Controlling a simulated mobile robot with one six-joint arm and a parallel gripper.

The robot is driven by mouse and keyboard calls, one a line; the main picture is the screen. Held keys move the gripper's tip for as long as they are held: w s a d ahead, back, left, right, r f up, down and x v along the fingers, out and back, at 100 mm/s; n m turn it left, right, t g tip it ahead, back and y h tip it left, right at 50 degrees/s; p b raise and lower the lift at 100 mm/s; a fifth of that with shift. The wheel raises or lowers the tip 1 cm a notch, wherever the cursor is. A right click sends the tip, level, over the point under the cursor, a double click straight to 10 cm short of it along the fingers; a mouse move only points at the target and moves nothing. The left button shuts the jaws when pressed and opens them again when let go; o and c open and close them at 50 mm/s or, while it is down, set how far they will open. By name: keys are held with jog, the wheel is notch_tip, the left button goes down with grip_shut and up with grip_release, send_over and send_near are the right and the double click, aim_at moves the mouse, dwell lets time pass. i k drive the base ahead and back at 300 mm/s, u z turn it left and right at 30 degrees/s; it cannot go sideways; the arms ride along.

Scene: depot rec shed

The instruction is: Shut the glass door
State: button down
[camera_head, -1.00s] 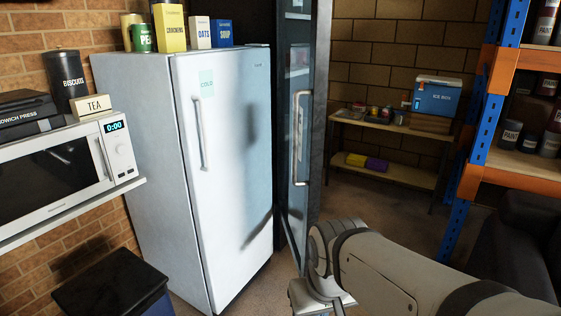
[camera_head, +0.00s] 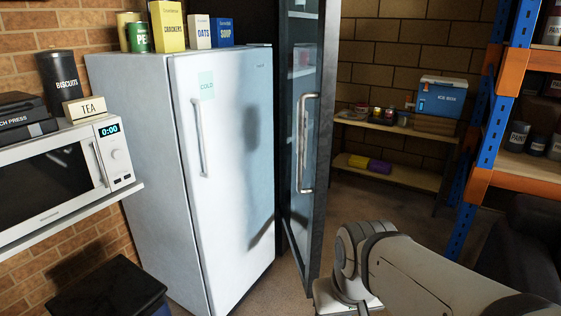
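The glass door (camera_head: 299,205) is a tall dark-framed pane with a long vertical metal handle (camera_head: 307,143). It stands open, swung out from a dark cabinet just right of the white fridge, and I see it at a steep angle. Its top runs out of the picture. My arm enters from the lower right, and its bend is close to the door's lower front edge in the picture. I cannot tell whether they touch. My gripper is out of view, below the bottom edge.
A white fridge (camera_head: 225,170) stands left of the door, shut, with boxes on top. A microwave (camera_head: 60,175) and a black-lidded bin (camera_head: 108,290) are further left. A blue-and-orange rack (camera_head: 490,130) stands right. A low shelf (camera_head: 395,177) with an ice box (camera_head: 441,97) is behind.

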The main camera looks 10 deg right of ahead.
aim_at(307, 30)
jog(key=i, duration=0.85)
jog(key=z, duration=0.05)
